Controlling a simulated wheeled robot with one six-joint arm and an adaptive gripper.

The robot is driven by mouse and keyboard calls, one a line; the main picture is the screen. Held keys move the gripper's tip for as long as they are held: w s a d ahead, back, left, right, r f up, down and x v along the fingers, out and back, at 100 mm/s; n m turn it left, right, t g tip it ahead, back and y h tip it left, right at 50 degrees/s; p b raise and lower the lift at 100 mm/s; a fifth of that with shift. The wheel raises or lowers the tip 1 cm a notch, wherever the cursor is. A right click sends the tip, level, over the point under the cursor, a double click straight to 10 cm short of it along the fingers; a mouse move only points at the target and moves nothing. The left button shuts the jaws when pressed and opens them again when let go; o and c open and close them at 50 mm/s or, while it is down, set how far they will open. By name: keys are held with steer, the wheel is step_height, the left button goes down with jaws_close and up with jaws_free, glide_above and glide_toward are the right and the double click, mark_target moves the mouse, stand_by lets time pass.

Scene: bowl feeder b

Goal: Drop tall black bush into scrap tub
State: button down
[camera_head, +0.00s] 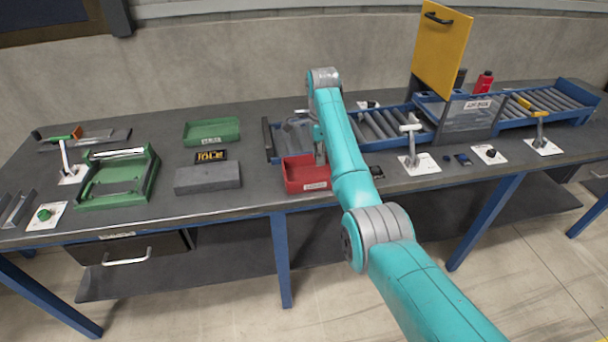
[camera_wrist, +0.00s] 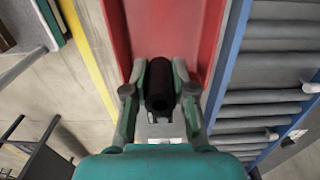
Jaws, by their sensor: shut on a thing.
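A black cylindrical bush (camera_wrist: 159,84) is between the fingers of my gripper (camera_wrist: 158,92) in the wrist view, and the gripper is shut on it. The bush's open end faces the camera. The red tub (camera_wrist: 180,28) lies behind the bush in that view. In the head view the red tub (camera_head: 305,184) stands near the table's front edge, with a pale label on its front that is too small to read. My gripper (camera_head: 320,158) is at the tub there, mostly hidden by the arm. The bush cannot be made out in the head view.
A blue roller conveyor (camera_head: 375,124) runs behind and right of the tub. A yellow panel (camera_head: 440,45) stands upright above it. A grey block (camera_head: 208,178) and a green tray (camera_head: 211,133) lie to the left. A green fixture (camera_head: 118,180) is farther left.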

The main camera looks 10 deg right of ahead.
steer(key=shift+a+f, duration=0.25)
steer(key=shift+f, duration=0.25)
steer(key=shift+a+f, duration=0.2)
steer(key=shift+f, duration=0.3)
steer(key=shift+a+f, duration=0.1)
steer(key=shift+f, duration=0.6)
steer(key=c, duration=0.9)
jaws_free()
steer(key=shift+o, duration=0.2)
step_height(320, 180, up, 8)
steer(key=shift+f, duration=0.25)
